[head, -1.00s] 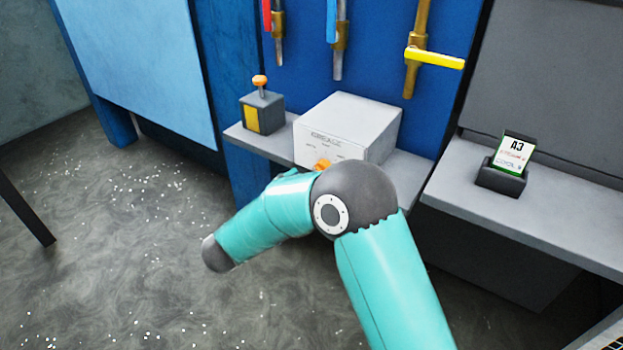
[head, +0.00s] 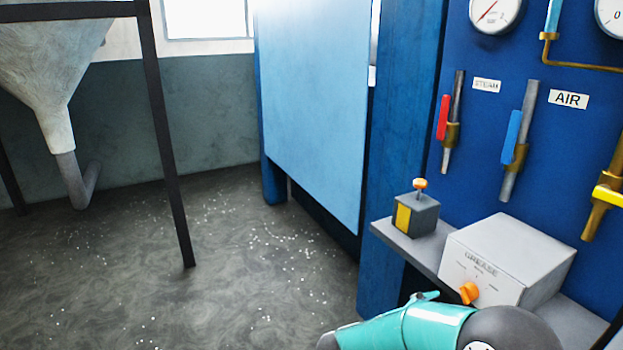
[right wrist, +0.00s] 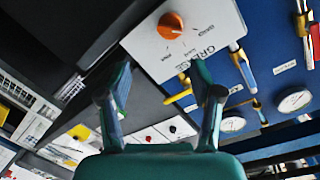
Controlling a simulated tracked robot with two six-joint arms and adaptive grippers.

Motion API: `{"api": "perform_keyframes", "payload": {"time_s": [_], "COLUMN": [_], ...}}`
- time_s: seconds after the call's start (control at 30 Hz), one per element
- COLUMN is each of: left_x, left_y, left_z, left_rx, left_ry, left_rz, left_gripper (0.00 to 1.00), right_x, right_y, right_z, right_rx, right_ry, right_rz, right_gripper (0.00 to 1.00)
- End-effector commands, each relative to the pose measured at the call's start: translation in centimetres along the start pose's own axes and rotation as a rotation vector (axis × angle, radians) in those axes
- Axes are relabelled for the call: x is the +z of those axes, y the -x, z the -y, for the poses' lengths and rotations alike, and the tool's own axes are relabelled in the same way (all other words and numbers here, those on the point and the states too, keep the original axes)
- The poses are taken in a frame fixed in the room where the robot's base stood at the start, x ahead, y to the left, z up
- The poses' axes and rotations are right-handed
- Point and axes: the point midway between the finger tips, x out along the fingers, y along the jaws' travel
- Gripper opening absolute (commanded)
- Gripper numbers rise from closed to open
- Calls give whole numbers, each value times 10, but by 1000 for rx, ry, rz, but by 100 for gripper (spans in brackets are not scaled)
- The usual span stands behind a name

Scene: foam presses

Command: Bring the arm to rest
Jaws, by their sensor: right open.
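My right arm (head: 420,325), teal with a dark joint, shows at the bottom right of the head view, in front of the grey shelf. Its gripper cannot be made out there. In the right wrist view my right gripper (right wrist: 160,92) has its two fingers wide apart with nothing between them. Beyond the fingers is the white grease box (right wrist: 205,35) with its orange knob (right wrist: 170,25). My left gripper is in neither current view.
The grease box (head: 510,258) and a grey-yellow box with an orange-topped lever (head: 418,212) stand on the shelf (head: 405,240). Red (head: 442,118) and blue (head: 513,137) valve handles hang above. A hopper (head: 55,80) on dark legs stands left. The floor between is open.

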Motion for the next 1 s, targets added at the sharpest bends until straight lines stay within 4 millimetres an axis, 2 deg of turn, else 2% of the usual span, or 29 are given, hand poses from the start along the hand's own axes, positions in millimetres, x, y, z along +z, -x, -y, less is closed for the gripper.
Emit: {"api": "perform_keyframes", "payload": {"time_s": [0.03, 0.1, 0.17, 0.23, 0.33, 0.37, 0.43, 0.5, 0.57, 0.6, 0.7, 0.8, 0.9, 1.0], "left_x": [0, 0, 0, 0, 0, 0, 0, 0, 0, 0, 0, 1, 1, 0], "left_y": [16, 31, 47, 63, 80, 84, 93, 98, 100, 101, 99, 99, 98, 99], "left_z": [-6, -11, -17, -23, -29, -30, -34, -35, -36, -36, -36, -36, -36, -36], "left_rx": [0, 0, 0, 0, 0, 0, 0, 0, 0, 0, 0, 0, 0, 0], "left_ry": [0, 0, 0, 0, 0, 0, 0, 0, 0, 0, 0, 0, 0, 0], "left_rz": [-1, -1, -1, -1, -1, -1, -1, -1, -1, -1, 0, 0, 0, 0], "left_gripper": [40, 40, 40, 40, 40, 40, 40, 40, 40, 40, 40, 40, 40, 40], "right_x": [-10, -17, -15, 7, 53, 68, 101, 124, 136, 139, 140, 129, 118, 113], "right_y": [-13, -32, -50, -65, -63, -56, -27, 12, 49, 74, 130, 171, 195, 203], "right_z": [-4, -19, -31, -47, -77, -89, -119, -151, -177, -194, -230, -257, -275, -283], "right_rx": [31, 60, 37, -29, -133, -163, -231, -291, -339, -369, -445, -507, -542, -545], "right_ry": [23, 84, 161, 261, 402, 445, 543, 636, 708, 755, 865, 961, 1034, 1066], "right_rz": [-16, -35, -11, 105, 364, 457, 690, 919, 1098, 1210, 1451, 1635, 1757, 1810], "right_gripper": [65, 65, 65, 65, 65, 65, 65, 65, 65, 65, 65, 65, 65, 65]}}
